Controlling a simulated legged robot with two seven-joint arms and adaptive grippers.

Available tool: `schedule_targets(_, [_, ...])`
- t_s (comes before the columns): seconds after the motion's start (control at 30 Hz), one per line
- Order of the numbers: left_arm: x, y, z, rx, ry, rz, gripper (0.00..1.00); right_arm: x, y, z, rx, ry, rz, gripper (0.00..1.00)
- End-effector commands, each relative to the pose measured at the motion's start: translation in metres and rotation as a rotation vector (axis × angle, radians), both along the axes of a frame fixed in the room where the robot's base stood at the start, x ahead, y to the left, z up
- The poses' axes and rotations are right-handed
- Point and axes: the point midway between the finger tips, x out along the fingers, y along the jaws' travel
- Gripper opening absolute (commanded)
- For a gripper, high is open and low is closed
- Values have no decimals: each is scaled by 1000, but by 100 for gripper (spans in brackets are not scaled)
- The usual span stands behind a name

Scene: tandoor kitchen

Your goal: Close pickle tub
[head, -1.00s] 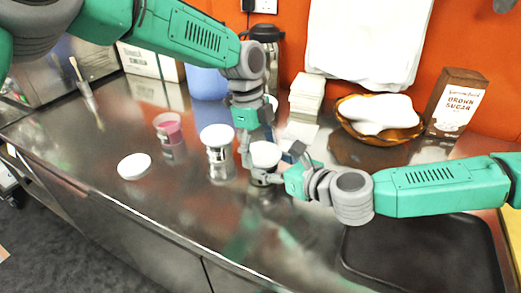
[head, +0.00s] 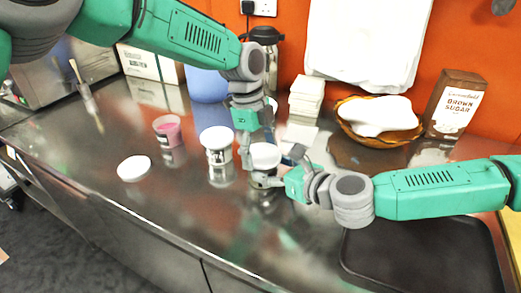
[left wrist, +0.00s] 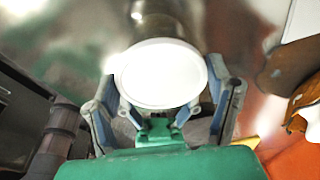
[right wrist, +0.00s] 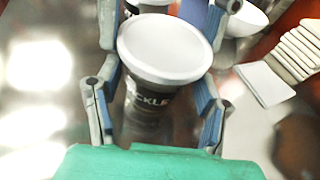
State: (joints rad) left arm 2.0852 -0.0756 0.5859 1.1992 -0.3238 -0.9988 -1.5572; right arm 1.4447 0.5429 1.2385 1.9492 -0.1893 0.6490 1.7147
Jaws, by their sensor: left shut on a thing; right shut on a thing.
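The pickle tub (right wrist: 150,98), with dark lettering on its side, stands upright on the counter between the fingers of my right gripper (right wrist: 165,85). A white round lid (left wrist: 160,75) covers its top; the lid also shows in the head view (head: 265,156). I cannot tell whether its rim is fully seated. My left gripper (left wrist: 165,90) reaches down from above, with its fingers closed around the lid. In the head view my right gripper (head: 272,168) comes in from the right, closed on the tub. The fingertips are partly hidden.
Another white-lidded tub (head: 218,157) stands just left of the grippers. An open tub with pink contents (head: 168,132) and a loose white lid (head: 134,168) are further left. Stacked white pieces (head: 306,92), a wooden bowl (head: 360,134) and a sugar box (head: 455,105) stand behind. A black tray (head: 420,262) lies front right.

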Motion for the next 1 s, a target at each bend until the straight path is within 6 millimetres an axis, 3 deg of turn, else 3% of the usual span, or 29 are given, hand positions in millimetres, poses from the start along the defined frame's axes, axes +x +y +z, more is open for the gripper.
schedule_targets(1.0, [0,2,-19,7,5,-3,58,1,1,3,5,-4,3,10])
